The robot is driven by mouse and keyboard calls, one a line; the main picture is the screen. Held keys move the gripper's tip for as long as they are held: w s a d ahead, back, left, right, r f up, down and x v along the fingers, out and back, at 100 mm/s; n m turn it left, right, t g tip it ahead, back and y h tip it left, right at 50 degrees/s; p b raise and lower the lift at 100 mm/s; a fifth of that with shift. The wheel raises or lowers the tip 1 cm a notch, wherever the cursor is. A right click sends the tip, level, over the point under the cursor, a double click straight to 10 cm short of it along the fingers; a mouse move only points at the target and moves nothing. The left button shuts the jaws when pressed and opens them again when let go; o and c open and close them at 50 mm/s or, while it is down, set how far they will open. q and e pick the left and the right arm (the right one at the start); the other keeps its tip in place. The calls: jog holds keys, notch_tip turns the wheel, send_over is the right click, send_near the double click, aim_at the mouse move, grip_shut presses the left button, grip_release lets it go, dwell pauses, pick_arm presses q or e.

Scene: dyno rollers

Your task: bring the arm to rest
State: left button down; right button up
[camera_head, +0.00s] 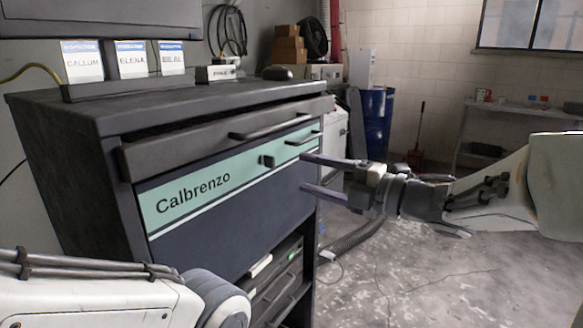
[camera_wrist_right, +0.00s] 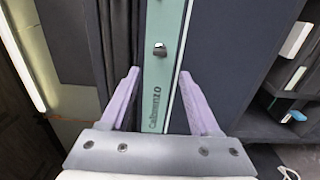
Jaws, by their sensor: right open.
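My right gripper (camera_head: 308,174) reaches in from the right in the head view. Its two fingers are spread apart and nothing is between them. It points left, close in front of the right part of a dark cabinet (camera_head: 215,225) with a green "Calbrenzo" strip. The right wrist view shows both fingers (camera_wrist_right: 161,90) apart, with the green strip (camera_wrist_right: 163,60) and a small dark knob (camera_wrist_right: 159,49) ahead between them. Whether the fingertips touch the cabinet cannot be told. My left arm shows at the bottom left of the head view; its gripper is out of frame.
The cabinet's top drawer (camera_head: 220,140) with a bar handle sits slightly out. Name cards (camera_head: 132,60) stand on the cabinet top. A blue barrel (camera_head: 376,122) and a hose (camera_head: 352,238) are behind. The concrete floor (camera_head: 430,285) at the right is mostly clear.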

jog(key=shift+v, duration=0.9)
jog(key=w+a+f+m+t+h, duration=0.1)
jog(key=w+f+m+t+h, duration=0.3)
jog(key=m+h, duration=0.45)
jog(key=s+f+m+g+h, duration=0.3)
jog(key=s+f+m+g, duration=0.25)
jog(key=f+m, duration=0.4)
jog(key=s+a+f+m+g+h, duration=0.15)
jog(key=s+f+g, duration=0.35)
jog(key=s, duration=0.7)
jog(key=s+f+m+g+h, duration=0.15)
jog(key=s+f+g, duration=0.3)
jog(key=s, duration=0.85)
notch_tip(320, 180, up, 26)
jog(key=p, duration=2.6)
jog(key=shift+w+f+m+y+p, duration=0.2)
jog(key=shift+w+m+y+p, duration=0.1)
jog(key=shift+w+m+y, duration=0.15)
